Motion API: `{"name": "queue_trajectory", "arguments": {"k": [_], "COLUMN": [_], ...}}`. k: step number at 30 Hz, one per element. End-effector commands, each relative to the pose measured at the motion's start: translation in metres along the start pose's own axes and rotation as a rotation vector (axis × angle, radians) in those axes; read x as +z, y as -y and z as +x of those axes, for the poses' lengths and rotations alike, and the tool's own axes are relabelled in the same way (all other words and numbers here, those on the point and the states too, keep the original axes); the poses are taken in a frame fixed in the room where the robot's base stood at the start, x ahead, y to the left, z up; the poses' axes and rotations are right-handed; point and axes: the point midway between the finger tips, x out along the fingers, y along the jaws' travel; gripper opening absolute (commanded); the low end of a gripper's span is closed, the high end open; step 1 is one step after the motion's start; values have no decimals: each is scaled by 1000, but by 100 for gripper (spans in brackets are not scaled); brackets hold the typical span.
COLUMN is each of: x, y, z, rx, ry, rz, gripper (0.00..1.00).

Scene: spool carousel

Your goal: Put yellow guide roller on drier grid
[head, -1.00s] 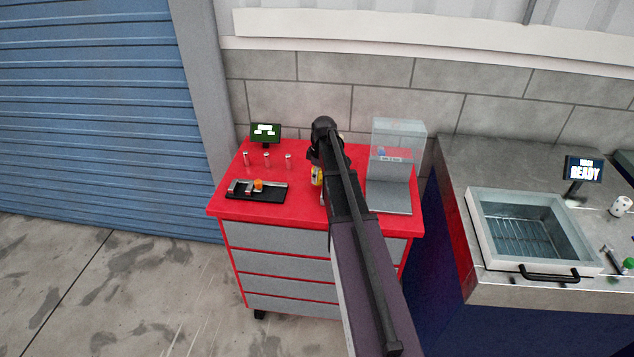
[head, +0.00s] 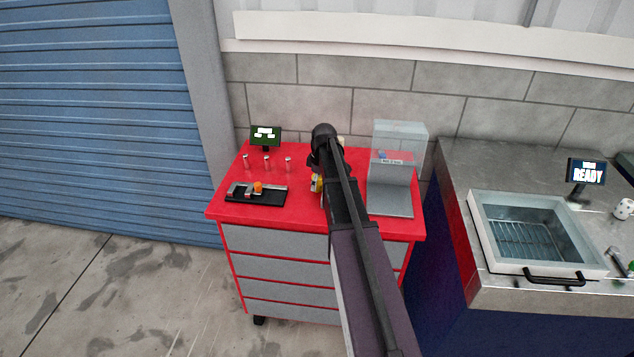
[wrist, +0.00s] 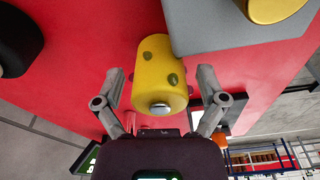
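The yellow guide roller (wrist: 158,72) with dark spots lies between the fingers of my gripper (wrist: 161,88) in the wrist view. The fingers are open, with a gap on each side of the roller. In the head view my arm hides most of my gripper, and a small yellow part (head: 316,184) shows beside it above the red cabinet top (head: 300,212). A wire grid (head: 525,238) lies inside the open white-rimmed basin on the steel bench at the right, below a display reading READY.
A clear-guarded grey stand (head: 390,195) is right of my arm. A black tray (head: 255,197) holding an orange piece, several small pegs and a green-screen display (head: 265,135) are left. Another yellow thing (wrist: 275,8) shows at the wrist view's upper right. A black handle (head: 552,277) fronts the basin.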

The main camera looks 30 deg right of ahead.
Motion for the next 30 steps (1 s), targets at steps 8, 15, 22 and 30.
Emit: {"name": "queue_trajectory", "arguments": {"k": [8, 15, 22, 30], "x": [0, 0, 0, 0], "y": [0, 0, 0, 0], "z": [0, -5, -18, -41], "rx": [0, 0, 0, 0], "ry": [0, 0, 0, 0], "rz": [1, 1, 1, 1], "gripper": [93, 93, 93, 93]}}
